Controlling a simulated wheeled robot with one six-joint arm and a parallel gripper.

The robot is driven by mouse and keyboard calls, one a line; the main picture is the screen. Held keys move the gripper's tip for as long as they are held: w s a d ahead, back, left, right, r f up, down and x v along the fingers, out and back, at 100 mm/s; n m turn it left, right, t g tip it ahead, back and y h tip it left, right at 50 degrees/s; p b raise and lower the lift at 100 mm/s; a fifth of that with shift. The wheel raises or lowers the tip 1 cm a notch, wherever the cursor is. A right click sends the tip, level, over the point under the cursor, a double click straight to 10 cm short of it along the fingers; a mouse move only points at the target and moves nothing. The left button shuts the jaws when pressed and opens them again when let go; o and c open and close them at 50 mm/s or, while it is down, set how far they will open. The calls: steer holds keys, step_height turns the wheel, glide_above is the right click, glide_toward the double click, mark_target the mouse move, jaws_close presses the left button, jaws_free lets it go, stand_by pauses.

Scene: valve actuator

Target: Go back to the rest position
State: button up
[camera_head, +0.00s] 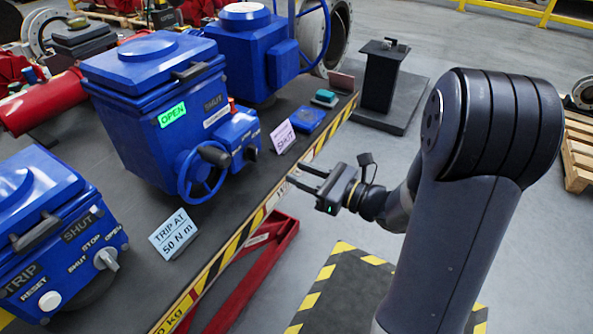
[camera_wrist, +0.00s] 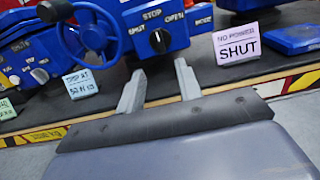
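My gripper (camera_head: 311,177) is held out in front of the bench edge, apart from the actuators, with its fingers pointing left in the head view. Its two fingers (camera_wrist: 160,88) stand apart with nothing between them in the wrist view. The middle blue valve actuator (camera_head: 150,113) carries a green OPEN sign (camera_head: 172,114), a blue handwheel (camera_head: 205,172) and a small control box. In the wrist view the handwheel (camera_wrist: 95,32) is at upper left, and the black selector knob (camera_wrist: 160,40) shows just beyond the fingers.
The bench edge (camera_head: 262,213) has yellow-black stripes. Cards reading TRIP AT 50 N m (camera_head: 174,233) and SHUT (camera_head: 283,136) stand on the bench. Another blue actuator (camera_head: 50,235) is at left. A black pedestal (camera_head: 381,75) stands behind. Grey floor right of the bench is partly clear.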

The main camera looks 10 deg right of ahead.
mark_target(257, 155)
steer(key=shift+w, duration=0.1)
steer(key=x, duration=1)
steer(key=shift+w+a+p, duration=0.25)
steer(key=shift+a+p, duration=0.1)
steer(key=shift+p, duration=0.05)
steer(key=shift+d, duration=0.1)
